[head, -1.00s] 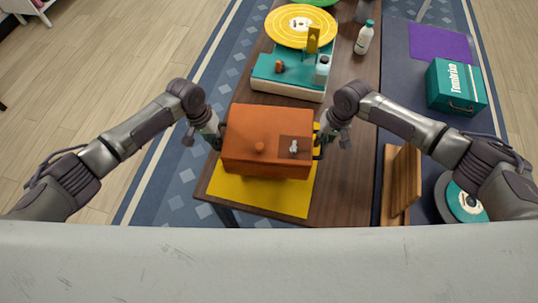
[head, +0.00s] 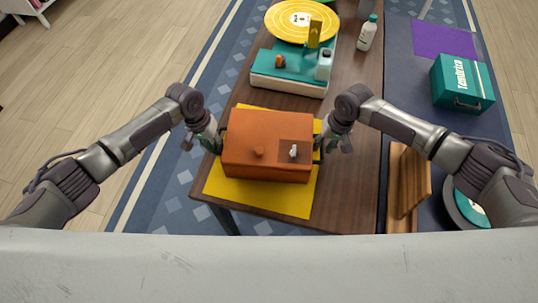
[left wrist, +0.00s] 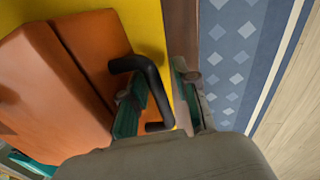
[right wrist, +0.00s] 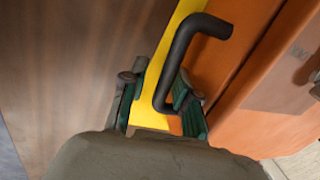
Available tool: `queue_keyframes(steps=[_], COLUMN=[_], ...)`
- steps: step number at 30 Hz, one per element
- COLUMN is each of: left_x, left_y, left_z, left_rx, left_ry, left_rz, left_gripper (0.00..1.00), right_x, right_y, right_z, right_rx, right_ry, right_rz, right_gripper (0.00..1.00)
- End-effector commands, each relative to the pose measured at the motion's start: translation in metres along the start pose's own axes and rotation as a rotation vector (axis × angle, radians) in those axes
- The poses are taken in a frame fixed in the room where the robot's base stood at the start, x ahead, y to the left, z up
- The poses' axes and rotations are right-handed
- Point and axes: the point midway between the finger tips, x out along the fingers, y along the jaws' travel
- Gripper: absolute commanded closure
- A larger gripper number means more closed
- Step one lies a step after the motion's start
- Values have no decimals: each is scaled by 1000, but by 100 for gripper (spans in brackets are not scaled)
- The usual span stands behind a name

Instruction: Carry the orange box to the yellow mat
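The orange box (head: 262,162) sits over the yellow mat (head: 262,197) and appears to rest on it; yellow shows in front, behind and at the sides. Its black side handles show in the left wrist view (left wrist: 152,80) and right wrist view (right wrist: 172,68). My left gripper (left wrist: 158,98) is open, its fingers apart on either side of the left handle's bar. My right gripper (right wrist: 165,102) is open the same way around the right handle's bar. Each gripper is beside the box's end in the head view. The box's underside is hidden.
Behind the box stand a teal-and-white machine (head: 285,88), a yellow disc (head: 300,20) and a white bottle (head: 367,33). On the right are a wooden stand (head: 408,185), a teal case (head: 462,84) and a purple mat (head: 443,40). Wooden table (head: 350,190) is bare right of the mat.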

Motion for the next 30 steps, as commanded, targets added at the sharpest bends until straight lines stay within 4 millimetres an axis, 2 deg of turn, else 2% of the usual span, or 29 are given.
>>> queue_keyframes(steps=[11, 14, 24, 30], left_x=[-4, -13, -64, -79], left_y=[4, 4, 3, 2], left_z=[0, -1, -1, 0], left_rx=[4, 5, 4, 3], left_ry=[2, 3, 3, 0], left_rz=[7, 7, 6, 4], left_gripper=[62, 62, 62, 62], right_x=[0, 0, 0, -2], right_y=[-4, -5, -5, -6], right_z=[1, 1, 1, 1], right_rx=[-4, -4, -5, -5], right_ry=[-1, -1, -1, 0], right_rz=[-8, -9, -10, -10], right_gripper=[62, 62, 62, 62])
